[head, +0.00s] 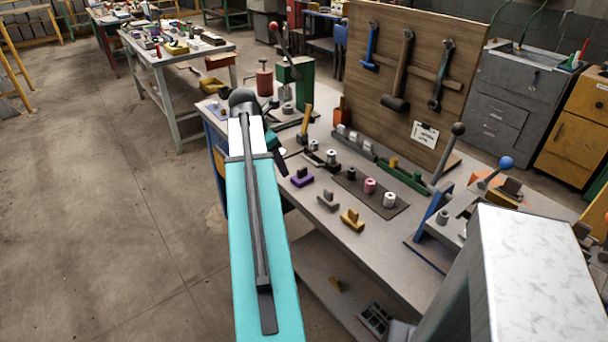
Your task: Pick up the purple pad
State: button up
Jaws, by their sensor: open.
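The purple pad (302,178) lies on the workbench top (338,245), near its front left edge. It is a small purple piece with a dark raised part on top. My turquoise arm reaches up the picture, to the left of the pad. My gripper (280,153) shows as a dark shape just right of the arm's far end, partly hidden by the arm. It is open, to the left of and above the pad in the picture, and apart from it. Its fingertips are too small to make out clearly.
An orange-yellow pad (352,219) and a grey-brown pad (327,200) lie nearby. A dark mat (368,192) holds several small cylinders. A tool board (415,85) rises at the back. A blue-knobbed lever (490,170) stands right.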

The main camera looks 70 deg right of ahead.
send_near(301, 169)
jog(key=r, duration=0.2)
jog(key=shift+w+a+f+n, duration=0.15)
jog(key=shift+w+f+n, duration=0.05)
jog(key=shift+n, duration=0.1)
jog(key=shift+f, duration=0.1)
jog(key=shift+p+x, duration=0.7)
jog(key=shift+x, duration=3.5)
jog(key=shift+s, duration=0.1)
jog(key=shift+f, duration=0.1)
jog(key=shift+p+x, duration=0.7)
jog(key=shift+x, duration=1.85)
jog(key=shift+s, duration=0.1)
jog(key=c, duration=1.2)
